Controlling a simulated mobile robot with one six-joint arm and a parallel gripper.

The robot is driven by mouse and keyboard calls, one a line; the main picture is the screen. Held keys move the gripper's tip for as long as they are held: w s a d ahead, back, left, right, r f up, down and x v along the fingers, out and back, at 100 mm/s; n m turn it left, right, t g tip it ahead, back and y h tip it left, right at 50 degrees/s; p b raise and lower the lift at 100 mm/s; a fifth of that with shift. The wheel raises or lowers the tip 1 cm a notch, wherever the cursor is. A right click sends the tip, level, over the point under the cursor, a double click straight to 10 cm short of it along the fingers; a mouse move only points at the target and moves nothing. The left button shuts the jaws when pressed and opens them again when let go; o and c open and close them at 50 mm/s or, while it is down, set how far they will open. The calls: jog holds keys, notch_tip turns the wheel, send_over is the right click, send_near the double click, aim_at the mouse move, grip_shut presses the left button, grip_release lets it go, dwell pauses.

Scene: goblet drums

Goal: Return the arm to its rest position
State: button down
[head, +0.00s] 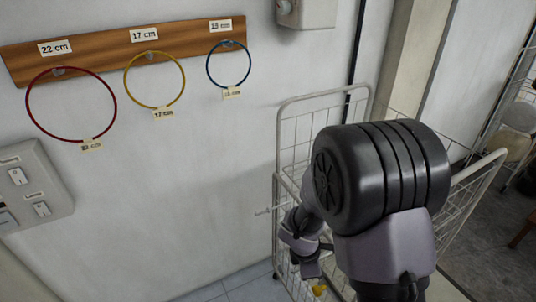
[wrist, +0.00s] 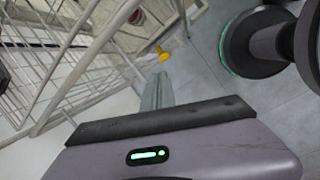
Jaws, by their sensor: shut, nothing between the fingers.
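My arm fills the right middle of the head view, in front of a white wire cart. My gripper (head: 311,268) is low at the left side of the arm, partly hidden and small in that view. In the wrist view my gripper (wrist: 158,82) shows its grey fingers together, with nothing between them. The fingers point toward the cart and the floor.
A white wire cart (head: 322,107) stands close behind my arm; its frame also fills the left of the wrist view (wrist: 40,85). A small yellow object (wrist: 163,54) is near it. Red (head: 116,105), yellow (head: 184,88) and blue (head: 249,70) rings hang on a wooden wall board (head: 100,52).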

jog(key=s+d+r+m+t+y+b, duration=0.1)
jog(key=s+r+m, duration=0.3)
jog(key=r+m, duration=0.4)
jog(key=s+d+r+m+t+b, duration=0.1)
jog(key=s+r+m, duration=0.4)
jog(key=r, duration=0.5)
jog(key=s+a+r+m+t+y, duration=0.1)
jog(key=s+a+r+m+y, duration=0.2)
jog(key=s+m, duration=0.6)
notch_tip(320, 180, up, 3)
jog(key=shift+s+a+f+t+y+b, duration=0.1)
jog(key=shift+s+a+t+y+b, duration=0.3)
jog(key=shift+a, duration=0.65)
jog(key=shift+w, duration=0.1)
